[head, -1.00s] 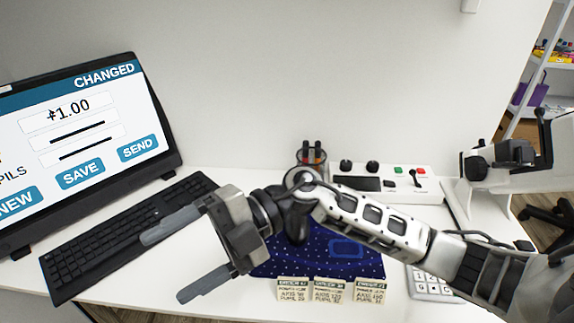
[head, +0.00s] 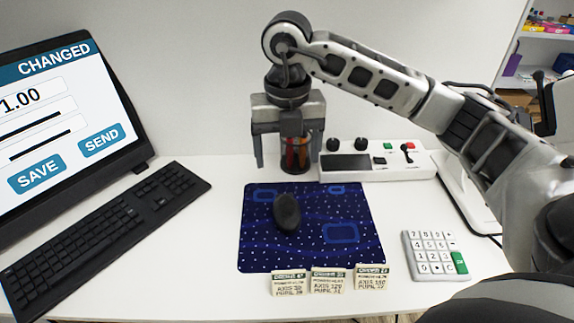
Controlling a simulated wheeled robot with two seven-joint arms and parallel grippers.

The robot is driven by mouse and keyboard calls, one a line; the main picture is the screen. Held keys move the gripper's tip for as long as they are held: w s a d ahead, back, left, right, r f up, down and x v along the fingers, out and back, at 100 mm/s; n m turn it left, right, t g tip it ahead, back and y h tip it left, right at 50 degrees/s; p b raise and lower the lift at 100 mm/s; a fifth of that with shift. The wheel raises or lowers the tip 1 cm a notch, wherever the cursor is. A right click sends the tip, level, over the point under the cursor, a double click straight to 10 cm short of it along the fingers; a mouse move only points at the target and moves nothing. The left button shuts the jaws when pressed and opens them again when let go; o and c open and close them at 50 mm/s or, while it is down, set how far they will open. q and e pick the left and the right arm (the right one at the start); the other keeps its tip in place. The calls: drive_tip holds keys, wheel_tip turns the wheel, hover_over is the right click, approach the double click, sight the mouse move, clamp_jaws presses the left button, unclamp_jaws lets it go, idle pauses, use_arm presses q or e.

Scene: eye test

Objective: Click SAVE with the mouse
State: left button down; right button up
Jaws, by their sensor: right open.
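The black mouse (head: 287,213) lies on the blue patterned mouse pad (head: 262,256), with no gripper touching it. The monitor (head: 143,150) at the left shows CHANGED at the top, a field ending in 1.00, and the SAVE button (head: 37,174) beside the SEND button (head: 102,140). My right gripper (head: 286,165) is open and empty, fingers pointing down, above and behind the mouse in the picture. It partly covers a dark holder with red and orange items. My left gripper is not in view.
A black keyboard (head: 105,235) lies left of the pad. A white control box (head: 380,163) with knobs stands behind it. A white number keypad (head: 433,255) is at the right. Several small printed cards (head: 327,281) stand at the pad's front edge. Bare table shows between keyboard and pad.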

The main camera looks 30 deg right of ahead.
sight(287, 209)
wheel_tip(287, 209, down, 16)
drive_tip(key=shift+r, duration=0.15)
idle(0.3)
